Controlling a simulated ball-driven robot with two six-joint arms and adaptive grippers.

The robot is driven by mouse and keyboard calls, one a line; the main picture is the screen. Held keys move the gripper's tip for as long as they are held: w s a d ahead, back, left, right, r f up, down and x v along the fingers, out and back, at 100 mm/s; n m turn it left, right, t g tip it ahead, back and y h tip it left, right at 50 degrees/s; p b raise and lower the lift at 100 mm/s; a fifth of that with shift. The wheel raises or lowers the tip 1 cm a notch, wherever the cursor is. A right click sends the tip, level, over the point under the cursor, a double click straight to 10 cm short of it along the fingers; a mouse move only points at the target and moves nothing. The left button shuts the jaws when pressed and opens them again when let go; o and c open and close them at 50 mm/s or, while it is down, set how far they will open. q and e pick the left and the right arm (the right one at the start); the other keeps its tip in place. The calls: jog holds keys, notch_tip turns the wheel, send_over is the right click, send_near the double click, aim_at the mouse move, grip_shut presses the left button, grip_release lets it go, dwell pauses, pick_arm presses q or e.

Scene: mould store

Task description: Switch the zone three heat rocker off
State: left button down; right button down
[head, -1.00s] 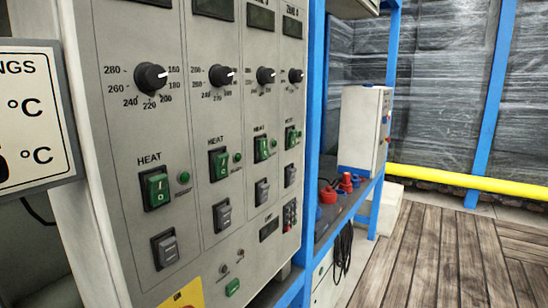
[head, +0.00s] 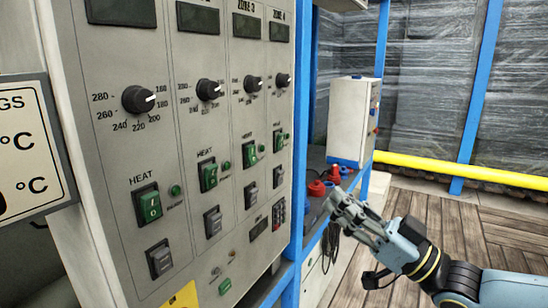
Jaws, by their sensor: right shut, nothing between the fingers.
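The zone three heat rocker (head: 250,146) is a small green switch in a dark frame, in the third column of the grey control panel (head: 75,120), under that column's black dial (head: 252,84). I cannot tell which way it is pressed. A small green lamp (head: 261,148) sits just right of it. My right gripper (head: 334,196) is shut and empty. In the picture it is right of the panel and lower than the rocker, apart from it. My left gripper is not in view.
Similar green heat rockers sit in the other columns, such as zone one's (head: 148,206), with grey switches (head: 159,259) below. A blue post (head: 299,150) stands at the panel's right edge. A shelf beyond holds red-and-blue connectors (head: 318,188) and a white box (head: 350,118).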

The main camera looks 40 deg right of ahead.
jog(key=shift+s+a+r+y, duration=0.15)
jog(key=shift+a+r+y, duration=0.05)
jog(key=shift+r+y, duration=0.35)
jog(key=shift+r, duration=0.1)
send_near(255, 149)
notch_tip(255, 149, up, 4)
jog(key=w, duration=0.1)
jog(key=shift+h, duration=0.25)
jog(key=shift+w+a+f+b, duration=0.25)
jog(key=shift+w+a+b, duration=0.1)
jog(key=shift+w, duration=0.2)
jog(key=shift+w+a+f+b, duration=0.25)
jog(key=shift+w+a+b, duration=0.1)
jog(key=shift+w, duration=0.25)
jog(key=shift+w+a+f+b, duration=0.25)
jog(key=shift+w+a, duration=0.1)
jog(key=shift+w, duration=0.2)
